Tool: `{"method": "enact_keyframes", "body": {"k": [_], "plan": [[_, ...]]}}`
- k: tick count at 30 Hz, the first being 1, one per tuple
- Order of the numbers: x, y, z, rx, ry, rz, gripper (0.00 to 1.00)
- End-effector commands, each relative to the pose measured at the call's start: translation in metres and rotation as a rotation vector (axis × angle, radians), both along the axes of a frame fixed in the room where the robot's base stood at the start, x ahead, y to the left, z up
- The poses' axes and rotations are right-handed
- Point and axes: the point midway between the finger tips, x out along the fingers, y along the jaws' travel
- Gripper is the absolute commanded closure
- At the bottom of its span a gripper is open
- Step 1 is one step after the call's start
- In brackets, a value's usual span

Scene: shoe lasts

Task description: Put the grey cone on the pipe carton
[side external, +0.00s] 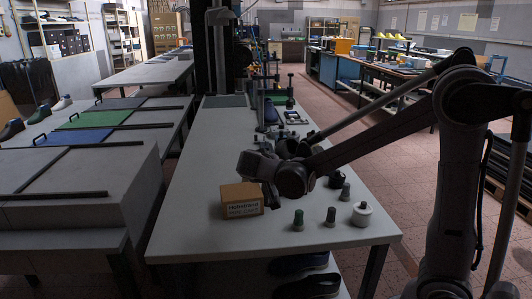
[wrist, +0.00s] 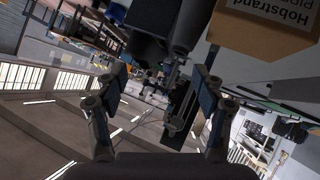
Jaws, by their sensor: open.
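The pipe carton (side external: 242,199) is a small brown box with a printed label, standing on the near part of the long table in the side view. It also shows at the top right of the wrist view (wrist: 265,25). Small dark cone-like pieces stand to its right: a greenish one (side external: 298,219), a dark grey one (side external: 331,216) and another grey one (side external: 345,192); I cannot tell for sure which is the grey cone. My gripper (side external: 257,165) is just above and behind the carton. In the wrist view my gripper (wrist: 158,88) is open, with nothing between its fingers.
A white spool-like piece (side external: 361,213) stands near the table's right front edge. Several tools and stands occupy the far part of the table (side external: 195,205). Its left side is clear. A dark column (side external: 212,50) rises at the far end.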

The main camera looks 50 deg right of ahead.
Motion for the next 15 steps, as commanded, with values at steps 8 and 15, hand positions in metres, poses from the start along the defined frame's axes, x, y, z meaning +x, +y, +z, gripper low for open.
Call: {"method": "enact_keyframes", "body": {"k": [8,15], "plan": [[0.044,-0.005,0.003,-0.231,-0.281,-0.205,0.31],[0.059,0.003,0.002,-0.373,-0.511,-0.294,0.31]]}}
